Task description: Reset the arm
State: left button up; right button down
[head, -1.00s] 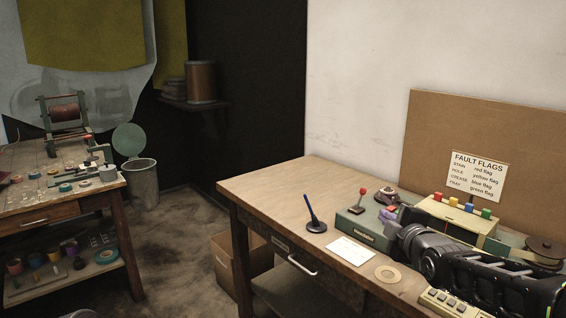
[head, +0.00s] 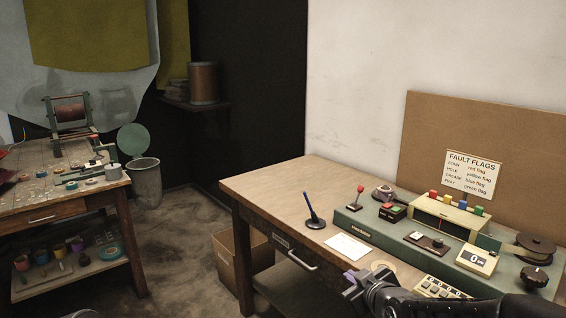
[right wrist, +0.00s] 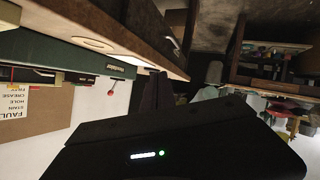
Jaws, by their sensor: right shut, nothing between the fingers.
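My right gripper (head: 352,281) shows at the bottom of the head view, shut and empty. It is in front of the right workbench (head: 268,182), near its front edge. The dark arm behind it runs off to the lower right. My left gripper does not show.
On the bench stand a green console (head: 362,226) with a red-knobbed lever (head: 359,196), a flag box (head: 449,216), a reel (head: 535,247), a white card (head: 347,247) and a pen stand (head: 314,220). A second table (head: 60,206) and a bin (head: 145,183) stand left.

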jog(key=s+a+f+m+g+p, duration=0.2)
jog(key=s+a+f+m+g, duration=0.1)
jog(key=s+f, duration=0.65)
jog(key=s+a+f+m+g+p, duration=0.2)
jog(key=s+a+f+m+g, duration=0.15)
jog(key=s+f, duration=0.6)
jog(key=s+a+f+m+g+p, duration=0.1)
jog(key=s+f+g+p, duration=0.1)
jog(key=s+f, duration=0.3)
jog(key=s+a+f+m+g+y+p, duration=0.1)
jog(key=s+f, duration=0.5)
jog(key=s, duration=0.7)
jog(key=a+g, duration=0.1)
jog(key=g, duration=0.1)
jog(key=shift+s+g+p, duration=0.25)
jog(key=shift+g+p, duration=0.1)
jog(key=shift+p, duration=0.05)
jog(key=shift+f+m, duration=0.1)
jog(key=shift+m, duration=0.15)
